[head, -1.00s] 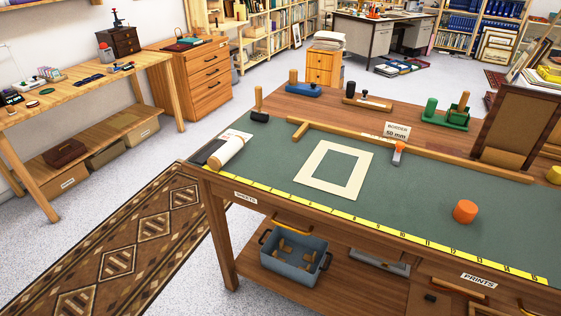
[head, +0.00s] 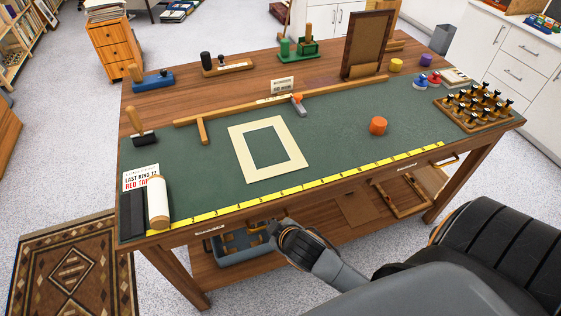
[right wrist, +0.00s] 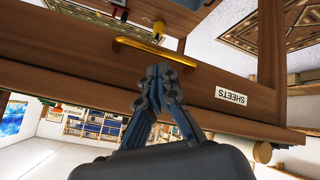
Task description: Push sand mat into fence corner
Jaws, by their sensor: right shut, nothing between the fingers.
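The sand mat is a flat cream rectangular frame with an open middle (head: 242,152), lying on the green cutting surface in the head view. The fence is a long wooden bar (head: 340,91) behind it, with a short leg (head: 202,131) toward the left end; they form a corner. The mat lies apart from both, right of the leg and in front of the bar. My right gripper (head: 276,230) is beyond the table's front edge, clear of the mat. In the right wrist view its fingers (right wrist: 160,72) are shut and empty near the table front. My left gripper is out of view.
An orange-handled tool (head: 298,104) lies against the bar. An orange cylinder (head: 378,126) stands to the right. A white roller (head: 158,203) and a yellow ruler (head: 310,186) lie along the front.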

